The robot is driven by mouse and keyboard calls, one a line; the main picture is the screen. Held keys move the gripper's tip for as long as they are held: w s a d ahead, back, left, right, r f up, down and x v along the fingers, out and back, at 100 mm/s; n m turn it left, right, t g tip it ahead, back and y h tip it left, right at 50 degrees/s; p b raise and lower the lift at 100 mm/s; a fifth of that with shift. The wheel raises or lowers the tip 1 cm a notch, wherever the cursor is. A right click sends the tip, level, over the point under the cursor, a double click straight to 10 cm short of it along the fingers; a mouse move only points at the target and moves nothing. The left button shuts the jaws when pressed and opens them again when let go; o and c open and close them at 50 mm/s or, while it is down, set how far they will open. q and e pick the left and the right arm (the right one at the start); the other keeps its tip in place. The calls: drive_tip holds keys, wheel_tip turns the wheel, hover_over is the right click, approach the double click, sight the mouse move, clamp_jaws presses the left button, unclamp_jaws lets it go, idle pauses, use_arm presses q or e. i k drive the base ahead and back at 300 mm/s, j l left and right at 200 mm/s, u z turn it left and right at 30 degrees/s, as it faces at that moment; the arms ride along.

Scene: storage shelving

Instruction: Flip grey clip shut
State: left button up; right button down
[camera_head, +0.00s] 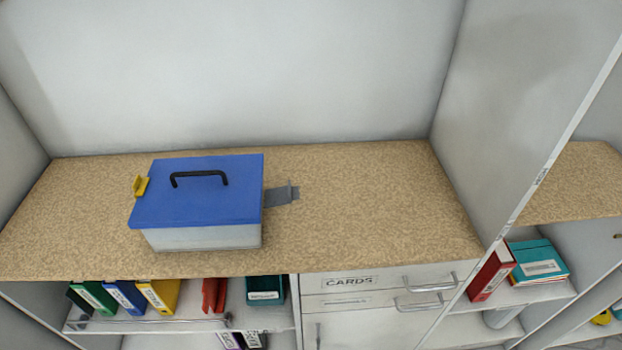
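A box with a blue lid (215,199) and a pale, see-through-looking body (205,238) stands on the speckled tan counter, left of centre. The lid is down on the body and has a black handle (199,176) on top. A grey clip (282,195) sticks out sideways from the box's right side, lying out over the counter, with a small raised tab at its outer part. A yellow clip (140,186) is at the box's left side, close against the lid edge. Neither of my grippers is in view.
The counter (370,200) is clear right of the box up to a grey side panel (490,110). A back wall rises behind. Below are shelves with several coloured binders (125,297), and white drawers labelled CARDS (350,282) with metal handles.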

sight(282, 196)
drive_tip(key=k+l, duration=0.15)
drive_tip(key=l, duration=0.15)
drive_tip(key=k+l, duration=0.15)
drive_tip(key=l, duration=0.2)
drive_tip(key=k+l, duration=0.15)
drive_tip(key=l, duration=0.15)
drive_tip(key=k+l, duration=0.2)
drive_tip(key=l, duration=0.15)
drive_tip(key=i+u, duration=0.05)
